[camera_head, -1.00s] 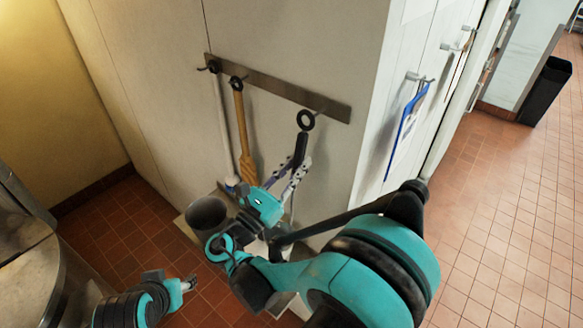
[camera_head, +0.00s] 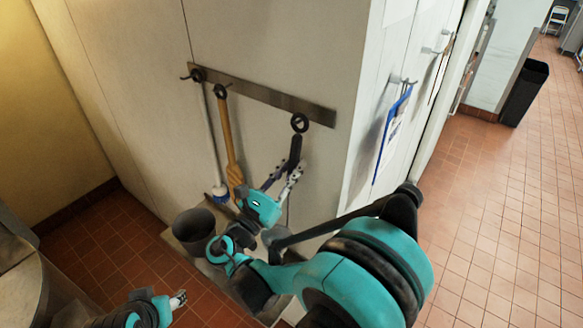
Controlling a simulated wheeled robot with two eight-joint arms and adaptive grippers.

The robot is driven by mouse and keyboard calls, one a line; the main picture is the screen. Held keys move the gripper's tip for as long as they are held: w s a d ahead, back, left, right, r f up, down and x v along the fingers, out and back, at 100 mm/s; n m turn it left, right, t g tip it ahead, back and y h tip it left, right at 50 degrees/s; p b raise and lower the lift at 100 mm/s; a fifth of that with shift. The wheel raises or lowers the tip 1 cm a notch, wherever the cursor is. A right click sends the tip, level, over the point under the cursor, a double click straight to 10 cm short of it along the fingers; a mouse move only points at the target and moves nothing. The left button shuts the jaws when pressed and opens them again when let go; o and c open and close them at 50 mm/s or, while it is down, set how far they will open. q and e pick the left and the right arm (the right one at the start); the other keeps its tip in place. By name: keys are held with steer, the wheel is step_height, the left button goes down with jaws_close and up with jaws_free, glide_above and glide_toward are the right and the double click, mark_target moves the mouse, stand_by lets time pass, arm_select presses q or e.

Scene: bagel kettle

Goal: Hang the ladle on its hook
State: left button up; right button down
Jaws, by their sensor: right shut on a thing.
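The ladle (camera_head: 296,148) has a dark handle with a black ring at its top. It is upright in front of the wall rail (camera_head: 258,92), and its ring overlaps the rail's lower edge near the right end. I cannot tell whether the ring is around the hook there or only in front of it. My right gripper (camera_head: 284,176) is shut on the ladle's handle below the ring. The ladle's lower part is hidden behind the gripper and arm. My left gripper (camera_head: 179,299) is low at the bottom left, away from the rail; its opening is unclear.
A brush with a white handle (camera_head: 210,140) and a wooden-handled tool (camera_head: 227,130) hang from the rail to the left. A grey pot (camera_head: 193,230) stands below. A blue-edged item (camera_head: 390,128) hangs around the corner. A black bin (camera_head: 524,92) stands at the far right.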

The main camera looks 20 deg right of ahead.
stand_by(0.3)
steer(key=c, duration=1.3)
jaws_free()
steer(key=shift+c, duration=0.2)
steer(key=shift+a, duration=0.1)
